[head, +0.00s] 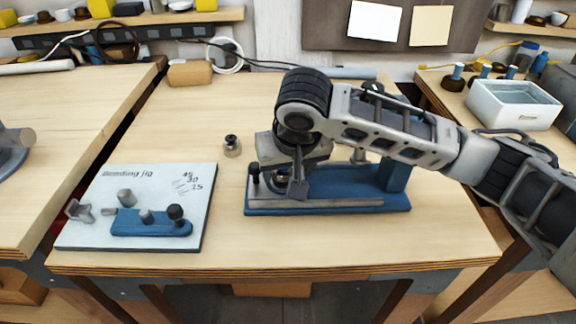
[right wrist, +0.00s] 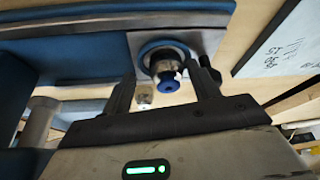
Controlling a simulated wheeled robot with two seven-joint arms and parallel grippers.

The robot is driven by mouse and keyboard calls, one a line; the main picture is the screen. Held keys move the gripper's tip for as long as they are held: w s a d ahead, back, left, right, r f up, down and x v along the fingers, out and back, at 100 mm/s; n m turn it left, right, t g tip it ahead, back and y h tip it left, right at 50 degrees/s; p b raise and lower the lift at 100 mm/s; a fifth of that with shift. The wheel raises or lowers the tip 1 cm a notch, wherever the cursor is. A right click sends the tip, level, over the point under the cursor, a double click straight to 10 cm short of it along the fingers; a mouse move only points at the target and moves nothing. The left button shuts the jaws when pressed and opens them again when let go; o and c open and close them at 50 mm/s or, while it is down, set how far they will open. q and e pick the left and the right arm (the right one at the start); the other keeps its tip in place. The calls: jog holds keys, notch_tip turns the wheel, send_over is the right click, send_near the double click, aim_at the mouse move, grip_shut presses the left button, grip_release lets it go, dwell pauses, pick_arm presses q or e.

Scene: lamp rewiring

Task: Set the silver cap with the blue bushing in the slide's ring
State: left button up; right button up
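My right gripper (head: 298,186) points down over the left end of the blue slide fixture (head: 340,209). In the right wrist view its two fingers (right wrist: 167,88) stand apart, with visible gaps to the silver cap (right wrist: 164,67) between them. The cap has a blue bushing (right wrist: 169,86) at its end. It appears within or right over the slide's blue-edged ring (right wrist: 148,50); I cannot tell how fully it is seated. My left gripper is not in view.
A small silver piece with a dark top (head: 232,147) stands on the table left of the fixture. The bending jig board (head: 90,235) lies at the front left. A white bin (head: 513,104) is on the right bench. The table behind the jig is mostly clear.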

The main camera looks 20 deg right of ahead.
jog(key=shift+a, duration=0.1)
pick_arm(q)
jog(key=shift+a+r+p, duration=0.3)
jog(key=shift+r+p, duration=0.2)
jog(key=shift+p, duration=0.85)
pick_arm(e)
jog(key=v, duration=1.6)
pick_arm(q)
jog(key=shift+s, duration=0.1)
pick_arm(e)
jog(key=shift+r, duration=0.1)
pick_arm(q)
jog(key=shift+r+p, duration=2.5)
pick_arm(e)
jog(key=w+v, duration=0.1)
jog(key=v, duration=0.7)
jog(key=shift+r, duration=0.45)
